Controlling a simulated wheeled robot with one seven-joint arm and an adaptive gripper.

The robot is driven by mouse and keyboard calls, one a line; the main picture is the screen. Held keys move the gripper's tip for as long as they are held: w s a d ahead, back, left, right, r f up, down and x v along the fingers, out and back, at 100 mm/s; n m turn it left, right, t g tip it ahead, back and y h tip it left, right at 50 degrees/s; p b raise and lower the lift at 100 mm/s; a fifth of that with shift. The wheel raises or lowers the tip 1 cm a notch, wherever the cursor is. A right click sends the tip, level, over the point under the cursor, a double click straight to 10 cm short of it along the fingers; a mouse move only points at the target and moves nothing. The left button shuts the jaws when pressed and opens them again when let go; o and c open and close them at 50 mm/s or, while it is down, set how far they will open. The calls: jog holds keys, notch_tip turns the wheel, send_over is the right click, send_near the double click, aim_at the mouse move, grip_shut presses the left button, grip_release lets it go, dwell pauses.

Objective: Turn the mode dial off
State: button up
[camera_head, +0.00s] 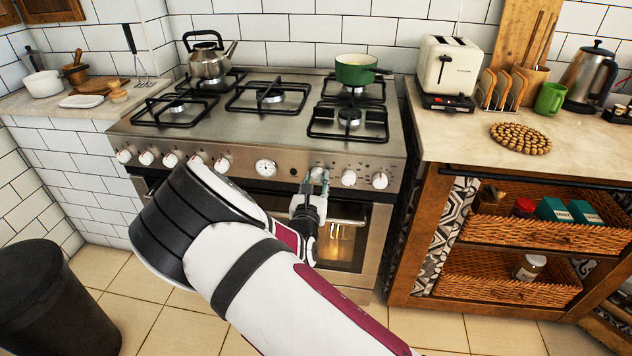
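The stainless stove (240,130) has a row of white knobs along its front panel. A round gauge or clock (265,167) sits mid-panel, with knobs on both sides. Right of it are a white dial (318,174), a second knob (348,178) and a third (380,181). No label shows which is the mode dial. My gripper (316,186) is at the dial nearest the gauge, its fingertips overlapping the dial's lower part. Contact and finger opening are too small to tell. The oven window (338,246) glows warm yellow, partly hidden by my arm.
A green pot (356,70) and a steel kettle (209,58) stand on the burners. The right counter (460,135) holds a toaster (448,68). Wicker drawers (545,236) are below it. A black bin (55,305) stands at lower left. Tiled floor is open before the stove.

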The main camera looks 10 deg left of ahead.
jog(key=shift+n+p, duration=0.3)
jog(key=n+p, duration=0.3)
jog(key=n, duration=0.1)
jog(key=shift+d+r+n, duration=0.1)
jog(key=shift+n, duration=0.2)
jog(key=n+p, duration=0.2)
jog(key=n, duration=0.4)
jog(key=shift+n, duration=0.3)
jog(key=n+p, duration=0.1)
jog(key=n, duration=1.1)
jog(key=shift+r+p, duration=0.1)
jog(key=shift+p, duration=0.3)
jog(key=o, duration=1.2)
jog(key=shift+c, duration=0.2)
